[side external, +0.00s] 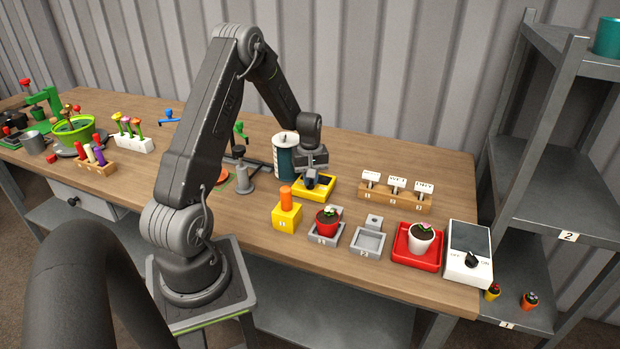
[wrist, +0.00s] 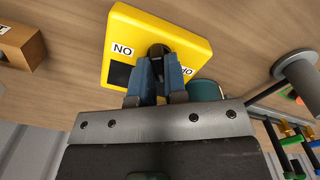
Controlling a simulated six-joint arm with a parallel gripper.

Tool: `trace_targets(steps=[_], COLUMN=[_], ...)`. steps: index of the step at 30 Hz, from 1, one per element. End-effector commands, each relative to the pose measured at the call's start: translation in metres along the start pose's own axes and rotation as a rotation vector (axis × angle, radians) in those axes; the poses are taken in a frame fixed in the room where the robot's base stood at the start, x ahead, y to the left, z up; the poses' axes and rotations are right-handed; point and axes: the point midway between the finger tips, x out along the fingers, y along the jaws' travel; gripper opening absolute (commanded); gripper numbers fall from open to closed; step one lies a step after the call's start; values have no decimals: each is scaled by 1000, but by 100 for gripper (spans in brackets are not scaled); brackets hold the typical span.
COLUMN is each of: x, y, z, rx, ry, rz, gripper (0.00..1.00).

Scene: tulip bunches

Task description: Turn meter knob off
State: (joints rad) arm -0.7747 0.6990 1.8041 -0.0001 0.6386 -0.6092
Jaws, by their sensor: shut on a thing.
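The yellow meter box (side external: 326,192) lies on the workbench below my gripper (side external: 311,184). In the wrist view the yellow meter box (wrist: 190,22) shows a dark display window, a black knob (wrist: 158,49) and ON and OFF labels on either side of the knob. The blue fingers of my gripper (wrist: 160,66) are shut on the knob from both sides. The fingers and wrist hide much of the knob, so I cannot tell which label its pointer faces.
A dark teal canister (side external: 285,158) stands close behind the box on the left. A wooden block with label cards (side external: 396,196) is to the right. A yellow block with an orange peg (side external: 287,214) is in front. A white box with an OFF/ON knob (side external: 482,238) stands far right.

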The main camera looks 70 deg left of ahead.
Motion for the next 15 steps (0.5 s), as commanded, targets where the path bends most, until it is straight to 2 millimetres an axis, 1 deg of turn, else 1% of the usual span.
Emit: trace_targets(steps=[3,4,6,12,15], x=[-1,-1,-1,0,0], y=[0,0,0,0,0], z=[0,0,0,0,0], rx=[1,1,1,2,2], ry=[0,0,0,0,0], rz=[0,0,0,0,0], gripper=[0,14,20,38,38])
